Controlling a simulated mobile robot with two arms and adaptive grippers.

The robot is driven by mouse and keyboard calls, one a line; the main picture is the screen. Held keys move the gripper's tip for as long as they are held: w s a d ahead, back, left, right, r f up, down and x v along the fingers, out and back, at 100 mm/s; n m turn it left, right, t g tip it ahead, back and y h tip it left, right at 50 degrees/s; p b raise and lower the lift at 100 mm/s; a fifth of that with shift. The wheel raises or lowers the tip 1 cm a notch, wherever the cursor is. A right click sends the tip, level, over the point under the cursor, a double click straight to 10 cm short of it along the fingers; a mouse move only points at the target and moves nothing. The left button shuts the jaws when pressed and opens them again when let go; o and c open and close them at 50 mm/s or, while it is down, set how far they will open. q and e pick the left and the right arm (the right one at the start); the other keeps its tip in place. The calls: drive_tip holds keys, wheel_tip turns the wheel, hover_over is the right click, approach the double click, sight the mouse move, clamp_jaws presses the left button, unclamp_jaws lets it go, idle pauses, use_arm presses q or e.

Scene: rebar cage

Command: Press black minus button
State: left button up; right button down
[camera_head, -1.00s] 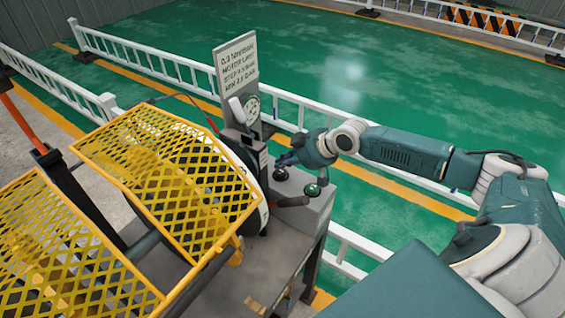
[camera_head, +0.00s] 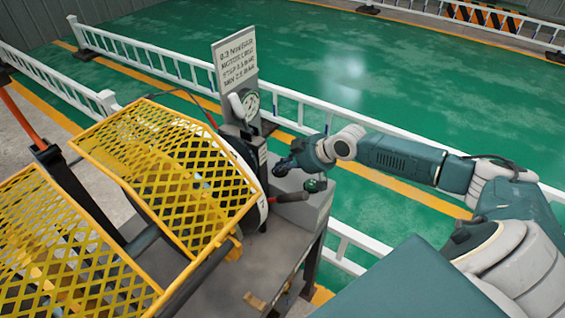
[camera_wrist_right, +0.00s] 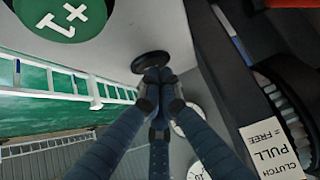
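The black button (camera_wrist_right: 150,62) is a dark round disc on the grey panel in the right wrist view. Its face and minus mark are hidden or too dark to read. My right gripper (camera_wrist_right: 157,78) has its blue fingers drawn together, tips at the button's near edge; I cannot tell whether they touch. In the head view my right gripper (camera_head: 284,167) is low over the control box and covers most of the black button. A green button (camera_wrist_right: 62,22) with a white plus sign and a 1 is at upper left; it also shows in the head view (camera_head: 315,186). My left gripper is not in view.
A yellow mesh guard (camera_head: 165,170) stands left of the control box (camera_head: 305,212). A sign plate (camera_head: 236,62) with a gauge rises behind it. A red-tipped lever (camera_head: 290,198) is close by. A "CLUTCH PULL" label (camera_wrist_right: 272,148) is at right. White railing (camera_head: 345,240) runs behind.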

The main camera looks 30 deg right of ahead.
sight(283, 172)
drive_tip(key=shift+f, duration=0.1)
wheel_tip(283, 172, up, 5)
drive_tip(key=p, duration=0.4)
drive_tip(key=shift+p, duration=0.35)
drive_tip(key=shift+s+d+b, duration=0.45)
drive_tip(key=shift+s+b, duration=0.25)
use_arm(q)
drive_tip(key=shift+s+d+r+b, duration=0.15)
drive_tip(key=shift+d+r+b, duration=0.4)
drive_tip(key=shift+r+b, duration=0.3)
use_arm(e)
drive_tip(key=v, duration=0.8)
drive_tip(key=shift+a+r, duration=0.15)
drive_tip(key=shift+r, duration=0.15)
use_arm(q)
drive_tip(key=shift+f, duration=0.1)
use_arm(e)
drive_tip(key=shift+w, duration=0.1)
